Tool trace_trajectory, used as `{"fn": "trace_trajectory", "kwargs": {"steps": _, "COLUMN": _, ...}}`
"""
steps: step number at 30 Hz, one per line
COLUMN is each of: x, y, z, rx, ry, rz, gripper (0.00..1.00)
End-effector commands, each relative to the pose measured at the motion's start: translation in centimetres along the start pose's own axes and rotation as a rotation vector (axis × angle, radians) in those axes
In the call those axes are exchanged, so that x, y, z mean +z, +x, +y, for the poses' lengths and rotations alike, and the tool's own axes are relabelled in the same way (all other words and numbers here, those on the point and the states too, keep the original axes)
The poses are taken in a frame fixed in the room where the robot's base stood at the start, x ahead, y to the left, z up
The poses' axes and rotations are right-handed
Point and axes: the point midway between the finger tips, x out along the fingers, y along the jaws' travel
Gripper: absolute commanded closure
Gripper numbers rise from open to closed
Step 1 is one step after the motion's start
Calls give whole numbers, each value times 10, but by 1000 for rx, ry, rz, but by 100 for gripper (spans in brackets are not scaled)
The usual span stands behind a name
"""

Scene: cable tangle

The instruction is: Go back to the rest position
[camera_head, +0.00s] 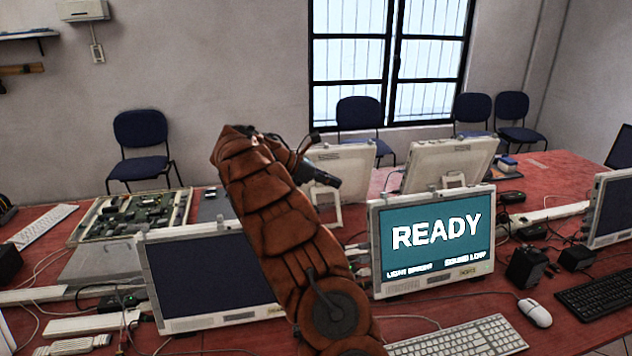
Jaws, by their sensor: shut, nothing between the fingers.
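My arm (285,230), in a segmented rust-brown cover, rises from the bottom middle and leans up to the left. At its far end a dark wrist and my gripper (328,180) point right and slightly down, in front of the backs of the rear monitors. The gripper is shut with nothing visible in it. It appears clear of the table, and its fingers are small and dark here.
A red table (560,180) is crowded with a monitor reading READY (436,238), a dark monitor (210,275) partly behind my arm, an open circuit-board case (135,215), keyboards (465,338), a mouse (535,312) and loose cables. Blue chairs (140,128) stand behind.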

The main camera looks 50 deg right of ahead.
Motion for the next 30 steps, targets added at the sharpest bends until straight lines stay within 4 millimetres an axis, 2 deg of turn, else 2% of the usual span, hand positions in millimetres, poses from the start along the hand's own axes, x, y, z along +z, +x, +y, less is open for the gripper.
{"fn": "trace_trajectory", "kwargs": {"steps": 9, "x": 1, "y": -2, "z": -2, "rx": -1, "ry": 4, "rz": 1, "gripper": 100}}
{"fn": "trace_trajectory", "kwargs": {"steps": 14, "x": 1, "y": -14, "z": -16, "rx": -1, "ry": 45, "rz": 22, "gripper": 100}}
{"fn": "trace_trajectory", "kwargs": {"steps": 20, "x": 0, "y": -42, "z": -54, "rx": 5, "ry": 166, "rz": 91, "gripper": 100}}
{"fn": "trace_trajectory", "kwargs": {"steps": 30, "x": -20, "y": -80, "z": -135, "rx": -31, "ry": 367, "rz": 249, "gripper": 100}}
